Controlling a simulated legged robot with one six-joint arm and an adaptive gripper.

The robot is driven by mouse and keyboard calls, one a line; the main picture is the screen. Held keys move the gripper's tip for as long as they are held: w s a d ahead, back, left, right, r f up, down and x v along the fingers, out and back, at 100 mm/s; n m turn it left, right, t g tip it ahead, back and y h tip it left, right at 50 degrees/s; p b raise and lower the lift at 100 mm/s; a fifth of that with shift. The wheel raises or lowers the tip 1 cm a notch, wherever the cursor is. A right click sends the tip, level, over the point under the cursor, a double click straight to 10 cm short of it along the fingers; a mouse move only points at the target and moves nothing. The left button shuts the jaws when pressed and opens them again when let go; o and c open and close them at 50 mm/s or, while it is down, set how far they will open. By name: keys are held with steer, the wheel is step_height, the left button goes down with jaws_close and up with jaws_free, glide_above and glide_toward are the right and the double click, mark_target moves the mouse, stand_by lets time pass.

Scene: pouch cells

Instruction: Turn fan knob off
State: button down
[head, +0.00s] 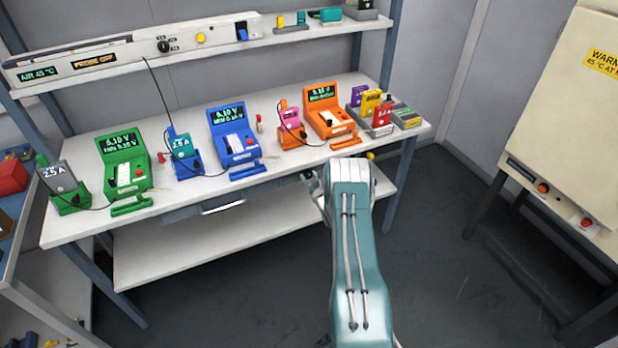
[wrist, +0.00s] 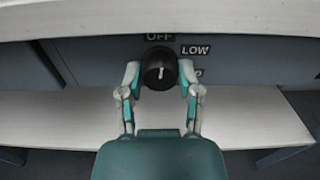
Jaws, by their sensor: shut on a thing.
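A round black knob (wrist: 152,78) is on the dark grey panel under the bench top, seen in the wrist view. Its short white mark looks about upright, in line with the OFF label (wrist: 160,37) above it. A LOW label (wrist: 196,49) is at its upper right, and a third label at its right is partly hidden by a finger. My gripper (wrist: 160,74) is shut on the knob, one finger on each side. In the head view my arm hides most of the gripper at the bench's front edge, and the knob is not clear there.
The white bench top (head: 240,190) overhangs the panel closely. A lower white shelf (head: 180,245) runs underneath. Green, blue and orange testers with pouch cells stand on the bench. A cream cabinet (head: 560,120) stands at right; the floor between is clear.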

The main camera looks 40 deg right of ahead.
steer(key=shift+s+a+f, duration=0.1)
steer(key=shift+s+f, duration=0.05)
steer(key=shift+f, duration=0.3)
steer(key=shift+c, duration=1.5)
jaws_free()
steer(key=shift+r, duration=0.2)
steer(key=shift+r, duration=0.1)
